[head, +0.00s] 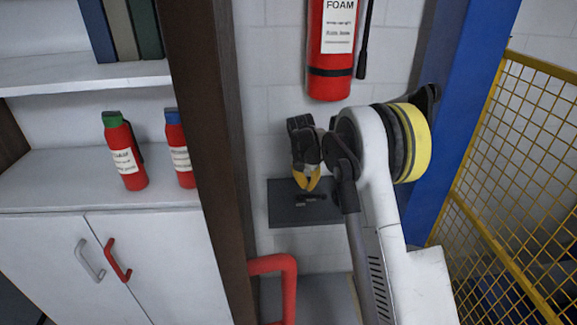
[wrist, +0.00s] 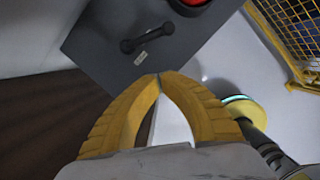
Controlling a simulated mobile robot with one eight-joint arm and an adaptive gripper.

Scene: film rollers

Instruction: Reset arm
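My gripper (head: 307,184) has yellow fingers and is in front of the brick wall in the head view, pointing down near a dark grey panel (head: 283,214). In the wrist view the fingertips of my gripper (wrist: 158,76) meet, with nothing seen between them. The grey panel (wrist: 90,50) has a black handle (wrist: 147,37) and a small light label. The handle (head: 312,196) also shows in the head view, just below the fingertips. The gripper appears apart from it. My white arm is raised at the right of the head view.
A fire extinguisher (head: 331,50) hangs on the wall above. Two smaller extinguishers (head: 125,152) (head: 180,150) stand on the shelf at left. A dark brown post (head: 213,140), blue column (head: 455,110), yellow mesh fence (head: 520,180) and red pipe (head: 277,265) surround the panel.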

